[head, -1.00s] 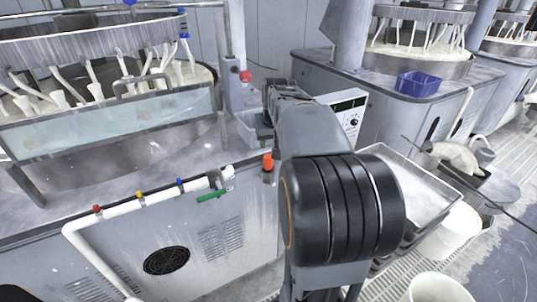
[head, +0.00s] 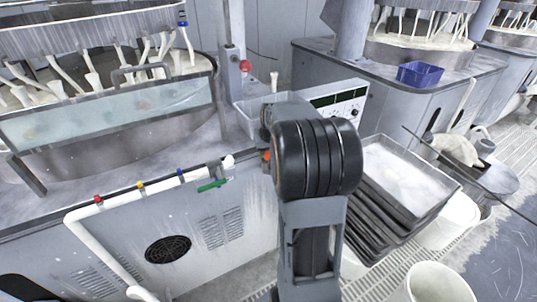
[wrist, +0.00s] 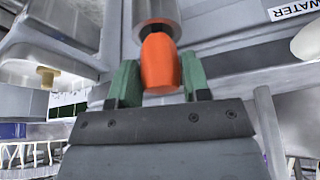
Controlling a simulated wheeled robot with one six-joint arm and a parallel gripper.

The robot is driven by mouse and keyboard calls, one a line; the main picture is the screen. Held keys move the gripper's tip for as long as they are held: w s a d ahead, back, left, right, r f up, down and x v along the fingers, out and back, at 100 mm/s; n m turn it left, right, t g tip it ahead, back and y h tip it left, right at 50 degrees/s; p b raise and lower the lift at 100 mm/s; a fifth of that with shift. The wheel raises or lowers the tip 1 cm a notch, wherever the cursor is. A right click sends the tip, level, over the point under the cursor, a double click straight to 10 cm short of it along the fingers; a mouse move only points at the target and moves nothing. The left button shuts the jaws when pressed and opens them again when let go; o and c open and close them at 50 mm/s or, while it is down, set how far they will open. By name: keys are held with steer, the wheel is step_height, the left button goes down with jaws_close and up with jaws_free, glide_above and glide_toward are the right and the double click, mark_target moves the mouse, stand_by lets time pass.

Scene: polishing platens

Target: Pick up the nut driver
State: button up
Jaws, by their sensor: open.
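The nut driver shows in the wrist view as an orange handle (wrist: 161,60), its other end hidden in a dark grey cylinder (wrist: 157,12). My gripper (wrist: 160,86) is open, with one green finger on each side of the handle. I cannot tell whether either finger touches it. In the head view only a sliver of the orange handle (head: 267,155) shows at the machine's front edge, beside my arm. My arm hides the gripper there.
A white pipe (head: 150,194) with coloured valves runs along the machine front. A green tag (head: 212,185) hangs near its end. A clear bin (head: 243,119) stands behind my arm. Stacked grey trays (head: 400,180) and a white bucket (head: 435,284) are at the right.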

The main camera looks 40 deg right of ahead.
steer(key=shift+w+f, duration=0.2)
steer(key=shift+f, duration=0.3)
steer(key=c, duration=0.7)
steer(key=shift+o, duration=0.2)
steer(key=shift+r, duration=0.1)
